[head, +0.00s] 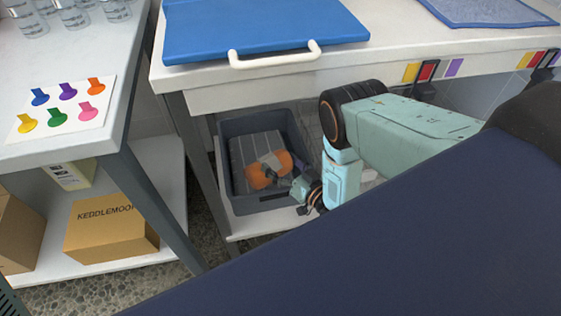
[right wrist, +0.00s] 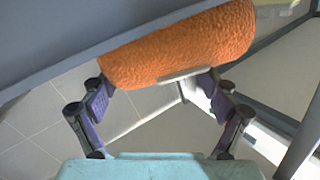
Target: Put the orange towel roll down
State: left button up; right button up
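The orange towel roll (head: 258,178) lies in the grey crate (head: 221,165) on the lower shelf of the bench. A pale band shows on it. In the right wrist view the roll (right wrist: 180,42) spans the top, just past the fingertips. My right gripper (head: 284,180) reaches over the crate's right side, close against the roll. In the right wrist view its two fingers (right wrist: 158,84) are spread wide, with bare floor visible between them. The fingertips meet the roll's lower edge; whether they touch it is unclear. My left gripper is not in view.
A blue board with a white handle (head: 275,55) lies on the bench top above the crate. A blue mat (head: 485,12) lies right of it. The left table holds a card of coloured symbols (head: 60,108) and several glasses. A cardboard box (head: 110,232) sits below.

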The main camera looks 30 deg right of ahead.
jog(key=shift+o, duration=1)
jog(key=shift+r, duration=0.15)
jog(key=shift+r, duration=0.25)
jog(key=p+v, duration=0.4)
jog(key=v, duration=0.8)
jog(key=shift+r+p, duration=0.25)
jog(key=shift+p, duration=0.05)
